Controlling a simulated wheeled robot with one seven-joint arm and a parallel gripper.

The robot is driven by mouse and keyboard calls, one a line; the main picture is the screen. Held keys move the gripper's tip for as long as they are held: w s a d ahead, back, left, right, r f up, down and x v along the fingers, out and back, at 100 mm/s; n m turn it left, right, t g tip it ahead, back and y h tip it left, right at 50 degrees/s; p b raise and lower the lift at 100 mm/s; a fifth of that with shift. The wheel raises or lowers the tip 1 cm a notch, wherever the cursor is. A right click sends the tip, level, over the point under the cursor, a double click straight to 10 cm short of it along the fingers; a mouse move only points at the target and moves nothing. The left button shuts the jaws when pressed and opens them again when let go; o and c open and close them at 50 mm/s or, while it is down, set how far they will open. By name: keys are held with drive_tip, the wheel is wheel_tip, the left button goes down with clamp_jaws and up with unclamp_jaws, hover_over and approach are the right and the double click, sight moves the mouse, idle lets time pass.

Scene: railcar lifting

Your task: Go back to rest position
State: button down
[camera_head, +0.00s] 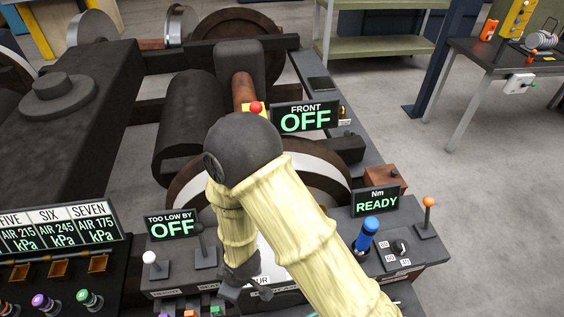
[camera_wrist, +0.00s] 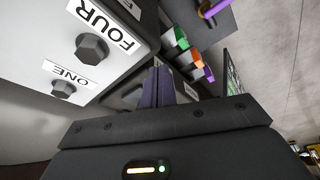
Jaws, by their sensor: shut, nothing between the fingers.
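My gripper (camera_wrist: 162,87) shows in the wrist view with its two dark fingers close together and nothing between them. In the head view it (camera_head: 232,294) hangs low at the centre, partly hidden by my cream-sleeved arm. It is above the control bench, near a white panel (camera_head: 264,247) that my arm mostly covers. In the wrist view a white panel (camera_wrist: 132,62) with dark hex bolts labelled FOUR (camera_wrist: 92,47) and ONE (camera_wrist: 63,89) lies to the left of the fingers. Whether the fingertips touch anything is unclear.
Front OFF sign (camera_head: 305,118), "too low by" OFF sign (camera_head: 173,225) and Nm READY sign (camera_head: 376,201) stand around my arm. A blue-handled lever (camera_head: 367,233) and an orange-knobbed lever (camera_head: 428,215) rise at right. Colored pieces (camera_wrist: 185,48) sit beside the fingers. Open floor lies right.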

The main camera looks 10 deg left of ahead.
drive_tip(key=w+d+r+m, duration=0.1)
drive_tip(key=w+r, duration=0.1)
drive_tip(key=w+d+r+m, duration=0.1)
drive_tip(key=w+d+r, duration=0.1)
drive_tip(key=w+d+r+m+p, duration=0.1)
drive_tip(key=w+d+r, duration=0.1)
drive_tip(key=shift+d+r+t+h, duration=0.15)
drive_tip(key=shift+r+t+h, duration=0.15)
drive_tip(key=shift+r+t, duration=0.1)
drive_tip(key=w+d+r+m+t+p, duration=0.1)
drive_tip(key=w+d+r+m, duration=0.4)
drive_tip(key=d+r, duration=0.45)
drive_tip(key=s+d+r+m+h+p, duration=0.1)
drive_tip(key=d+r+m, duration=0.3)
drive_tip(key=d, duration=0.4)
drive_tip(key=s+d+r+m+h+p, duration=0.1)
drive_tip(key=s+d+r+m, duration=0.2)
drive_tip(key=d+r, duration=0.4)
drive_tip(key=shift+d+r+m+p, duration=0.2)
drive_tip(key=shift+d+m+p, duration=0.2)
drive_tip(key=shift+d, duration=0.8)
